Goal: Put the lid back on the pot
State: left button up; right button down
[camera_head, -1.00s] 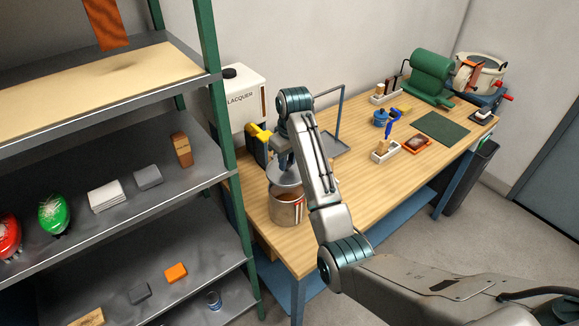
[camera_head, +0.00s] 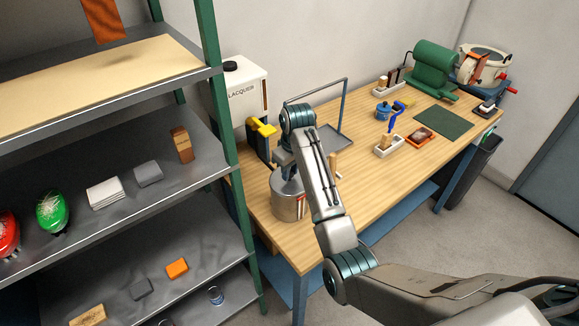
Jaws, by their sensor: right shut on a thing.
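The metal pot (camera_head: 286,207) stands upright on the near left corner of the wooden workbench. The grey round lid (camera_head: 284,183) is at the pot's top and covers its mouth in this view. I cannot tell whether it is fully seated. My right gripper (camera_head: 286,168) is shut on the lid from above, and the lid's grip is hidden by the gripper. My right arm partly hides the pot's right side. My left gripper is not in view.
A white lacquer can (camera_head: 245,92) and a yellow-handled tool (camera_head: 263,128) stand behind the pot. A metal stand (camera_head: 343,115) is to the right. The shelf rack's green post (camera_head: 222,110) is close on the left. The bench's front middle (camera_head: 375,195) is clear.

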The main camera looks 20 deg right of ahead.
jog(key=shift+w+f, duration=0.2)
jog(key=shift+w, duration=0.1)
jog(key=shift+s+r, duration=0.15)
jog(key=shift+f, duration=0.2)
dwell(2.1)
jog(key=c, duration=1.1)
grip_release()
jog(key=shift+c, duration=0.2)
jog(key=shift+o, duration=0.4)
jog(key=o, duration=0.4)
grip_shut()
